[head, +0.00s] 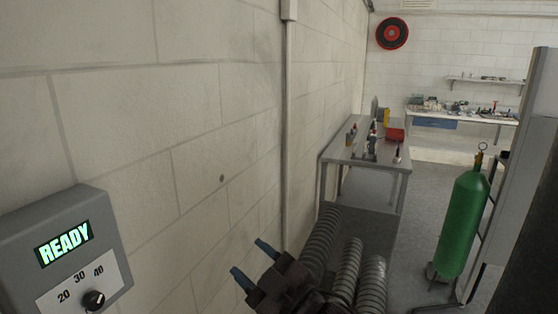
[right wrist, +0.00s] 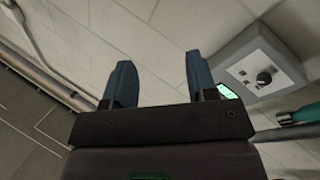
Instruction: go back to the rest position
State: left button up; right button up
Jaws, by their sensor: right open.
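My right gripper (head: 252,263) is at the lower middle of the head view, its two blue fingers spread apart and pointing toward the white block wall. In the right wrist view the same gripper (right wrist: 155,82) is open, with nothing between its fingers. A grey control box (head: 50,237) is on the wall at the lower left of the head view, apart from the gripper. Its green display reads READY, and a black knob (head: 94,300) sits below a 20, 30, 40 scale. The box also shows at the right of the right wrist view (right wrist: 235,50). My left gripper is not in view.
A grey table (head: 367,158) with small items stands along the wall further back. A green gas cylinder (head: 462,225) stands at the right beside a tall grey panel (head: 525,150). A workbench (head: 480,118) is at the far wall. Grey floor (head: 420,205) is clear between table and cylinder.

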jog(key=d+f+m+t+h, duration=0.2)
jog(key=d+f+m+h, duration=0.85)
jog(key=d+f, duration=0.95)
jog(key=s+d+f+m+g+h, duration=0.2)
jog(key=s+d+f, duration=0.4)
jog(key=s+f, duration=0.2)
jog(key=s+d+f+m+g+h, duration=0.2)
jog(key=s+d+f, duration=0.4)
jog(key=s+f, duration=0.2)
jog(key=shift+s+f+g+b, duration=0.25)
jog(key=shift+s+g+b, duration=0.1)
jog(key=shift+s, duration=0.25)
jog(key=shift+r+m, duration=0.1)
jog(key=shift+m, duration=0.15)
jog(key=shift+c, duration=0.9)
